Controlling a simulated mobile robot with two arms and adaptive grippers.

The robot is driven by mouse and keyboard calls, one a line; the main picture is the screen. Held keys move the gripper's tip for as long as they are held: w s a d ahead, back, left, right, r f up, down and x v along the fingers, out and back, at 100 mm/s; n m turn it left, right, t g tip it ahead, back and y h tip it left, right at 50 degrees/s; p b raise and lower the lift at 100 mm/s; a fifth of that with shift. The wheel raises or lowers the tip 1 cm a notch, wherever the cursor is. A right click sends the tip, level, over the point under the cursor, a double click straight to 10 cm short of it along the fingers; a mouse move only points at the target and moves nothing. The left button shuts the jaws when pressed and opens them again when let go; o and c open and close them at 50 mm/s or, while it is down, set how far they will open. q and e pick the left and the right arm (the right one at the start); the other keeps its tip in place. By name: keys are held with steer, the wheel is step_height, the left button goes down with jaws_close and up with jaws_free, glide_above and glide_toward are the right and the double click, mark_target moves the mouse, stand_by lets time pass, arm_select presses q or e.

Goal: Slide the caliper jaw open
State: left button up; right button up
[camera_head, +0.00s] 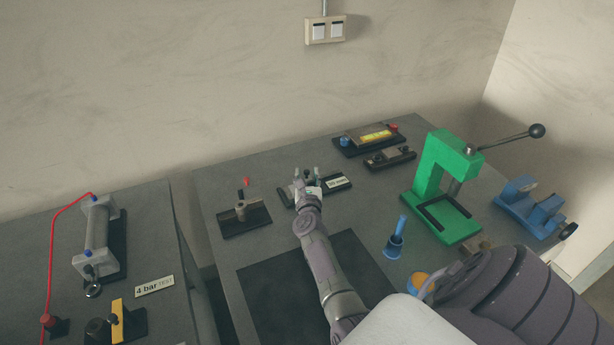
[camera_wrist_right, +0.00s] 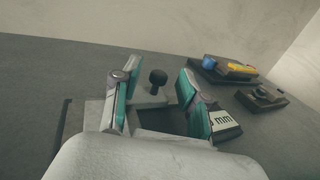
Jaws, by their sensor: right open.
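The caliper (camera_head: 338,184) lies on a dark base on the grey table, with a pale label at its right end. In the right wrist view its label (camera_wrist_right: 223,121) reads "mm". My right gripper (camera_head: 307,176) is over the caliper's left part and hides much of it. In the right wrist view my right gripper (camera_wrist_right: 154,88) is open, its teal-padded fingers apart. A black round knob (camera_wrist_right: 157,77) on a pale block shows between and beyond the fingers. I cannot tell whether a finger touches it. My left gripper is not in view.
A small fixture with a red-tipped lever (camera_head: 246,208) stands left of the caliper. Behind are a box with a yellow label (camera_head: 375,135) and a small dark block (camera_head: 390,157). A green press (camera_head: 440,165) and blue vise (camera_head: 530,205) stand right. A dark mat (camera_head: 290,290) lies in front.

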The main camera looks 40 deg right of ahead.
jaws_close()
steer(key=d, duration=0.1)
steer(key=s+d+b, duration=0.1)
steer(key=shift+d, duration=0.65)
steer(key=shift+c, duration=1.6)
jaws_free()
steer(key=shift+r, duration=0.1)
steer(key=o, duration=0.3)
steer(key=shift+s+d, duration=0.1)
steer(key=shift+d, duration=0.05)
